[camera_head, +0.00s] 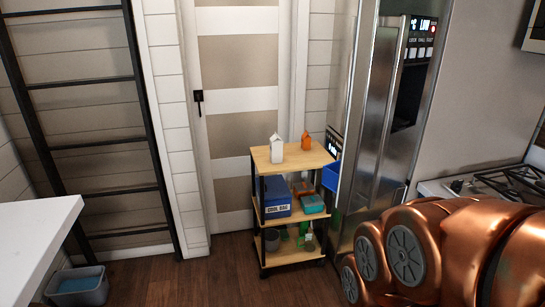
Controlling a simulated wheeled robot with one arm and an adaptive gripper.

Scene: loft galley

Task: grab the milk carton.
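A white carton with a gabled top, which looks like the milk carton (276,148), stands upright on the top shelf of a small wooden cart (284,162) in front of the door. My copper-coloured arm fills the lower right, well away from the cart. My gripper is not in this view.
The cart's lower shelves hold a blue box (277,205), a teal container (312,204) and green bottles. A steel fridge (378,110) stands close on the cart's right. A white counter (35,235) and grey bin (78,287) are at left. Floor before the cart is clear.

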